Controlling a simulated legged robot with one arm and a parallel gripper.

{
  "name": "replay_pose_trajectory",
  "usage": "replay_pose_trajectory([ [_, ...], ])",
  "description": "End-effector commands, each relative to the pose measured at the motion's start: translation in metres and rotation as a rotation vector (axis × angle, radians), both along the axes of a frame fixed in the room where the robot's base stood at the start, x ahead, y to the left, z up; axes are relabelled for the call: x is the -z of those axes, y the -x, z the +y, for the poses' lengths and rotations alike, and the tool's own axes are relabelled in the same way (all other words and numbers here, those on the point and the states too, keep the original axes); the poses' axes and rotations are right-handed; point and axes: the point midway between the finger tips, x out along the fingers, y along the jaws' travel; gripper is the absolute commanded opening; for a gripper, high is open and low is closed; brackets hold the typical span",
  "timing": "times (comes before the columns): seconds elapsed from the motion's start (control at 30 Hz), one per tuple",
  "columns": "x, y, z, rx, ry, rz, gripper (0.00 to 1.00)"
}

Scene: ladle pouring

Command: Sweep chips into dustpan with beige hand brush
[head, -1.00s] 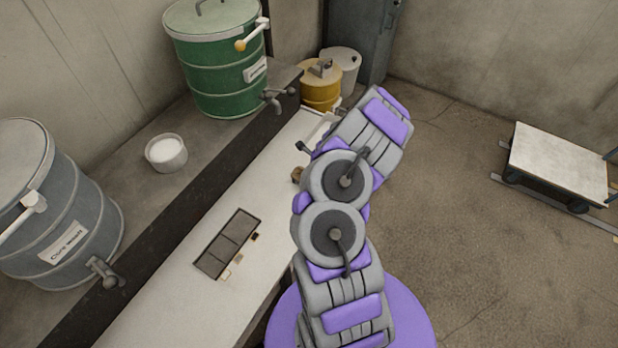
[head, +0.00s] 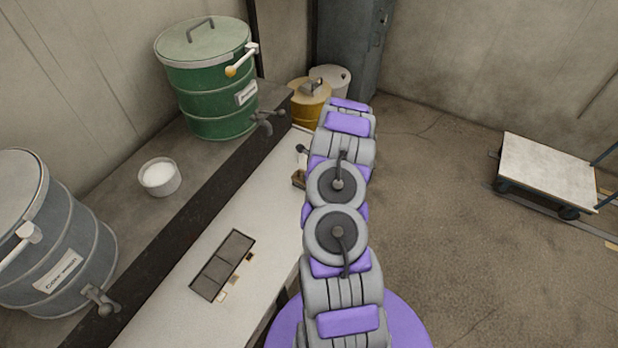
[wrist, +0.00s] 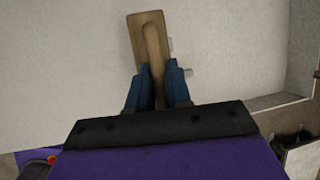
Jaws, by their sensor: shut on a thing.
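My gripper (wrist: 158,88) is shut on the handle of the beige hand brush (wrist: 147,27), which has a flat wooden body over the pale counter in the wrist view. In the head view a small part of the brush (head: 299,179) shows left of my arm; the gripper is hidden behind the arm. Two small pale pieces, perhaps chips, lie close to the brush and right finger (wrist: 188,72). A dark-handled item (head: 302,149), possibly the dustpan, is mostly hidden by my arm. The bristles are out of sight.
A dark sectioned tray (head: 222,265) lies on the counter (head: 185,318), with several small squares beside it. A green drum (head: 207,80), grey drum (head: 50,235) and white tub (head: 160,177) stand on the raised ledge. A cart (head: 548,172) stands on open floor at right.

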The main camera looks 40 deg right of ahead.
Motion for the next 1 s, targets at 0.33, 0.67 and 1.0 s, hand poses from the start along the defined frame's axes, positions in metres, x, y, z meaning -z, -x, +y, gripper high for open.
replay_pose_trajectory([
  [0.33, -0.003, -0.007, -0.019, 0.001, 0.006, 0.004, 0.0],
  [0.67, -0.005, -0.016, -0.035, 0.0, 0.005, 0.0, 0.0],
  [1.0, -0.007, -0.022, -0.052, 0.0, 0.005, -0.004, 0.0],
])
